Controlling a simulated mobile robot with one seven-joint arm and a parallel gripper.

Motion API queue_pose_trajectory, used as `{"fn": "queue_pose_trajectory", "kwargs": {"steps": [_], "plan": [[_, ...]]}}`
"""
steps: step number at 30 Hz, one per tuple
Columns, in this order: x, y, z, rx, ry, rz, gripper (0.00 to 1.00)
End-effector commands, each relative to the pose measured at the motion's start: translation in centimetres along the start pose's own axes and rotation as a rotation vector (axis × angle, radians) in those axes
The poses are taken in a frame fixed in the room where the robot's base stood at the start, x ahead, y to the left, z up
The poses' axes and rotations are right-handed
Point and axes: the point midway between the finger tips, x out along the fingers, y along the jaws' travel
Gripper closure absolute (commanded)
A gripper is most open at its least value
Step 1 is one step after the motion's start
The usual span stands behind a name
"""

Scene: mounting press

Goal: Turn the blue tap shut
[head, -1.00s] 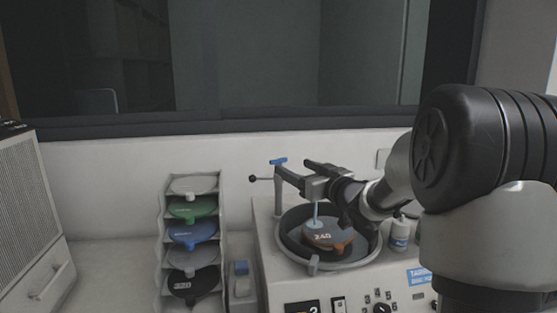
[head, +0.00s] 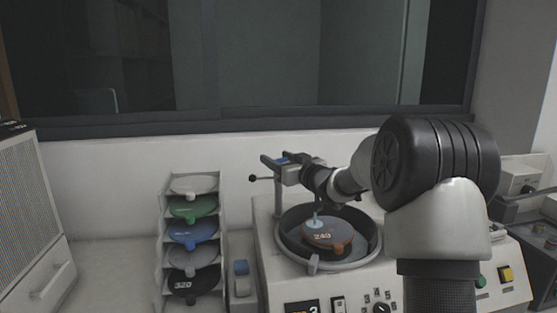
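The blue tap handle (head: 281,160) sits on top of a grey post at the back left of the machine's bowl, partly hidden by my gripper. My gripper (head: 279,161) is at the handle, its fingers apart with the blue handle showing between them. I cannot tell whether they touch it. A thin pale-blue stream (head: 317,213) runs down under the spout onto a brown disc marked 240 (head: 335,240) in the bowl. My gripper and wrist hide most of the spout.
The bowl (head: 289,253) is set in a white machine (head: 450,275) with knobs and buttons. A rack of coloured discs (head: 220,240) stands to its left, with a small blue-topped item (head: 241,280) between. The wall and dark window are behind.

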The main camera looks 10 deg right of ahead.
Motion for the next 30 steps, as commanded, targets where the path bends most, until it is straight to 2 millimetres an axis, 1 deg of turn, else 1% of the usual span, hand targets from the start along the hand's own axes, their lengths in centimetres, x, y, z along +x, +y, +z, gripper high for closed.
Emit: {"fn": "queue_pose_trajectory", "kwargs": {"steps": [1, 4, 5, 11, 21, 30], "plan": [[-0.02, 0.01, -0.01, 0.0, 0.0, 0.0, 0.58], [-0.02, 0.01, -0.01, 0.0, 0.0, 0.0, 0.75], [-0.02, 0.01, -0.02, 0.0, 0.0, 0.0, 0.76], [0.09, -0.06, 0.48, -0.005, 0.005, 0.04, 0.76], [0.12, 0.09, 0.66, -0.01, 0.01, 0.229, 0.75], [0.08, 0.6, 0.6, -0.016, 0.012, 0.355, 0.75]]}}
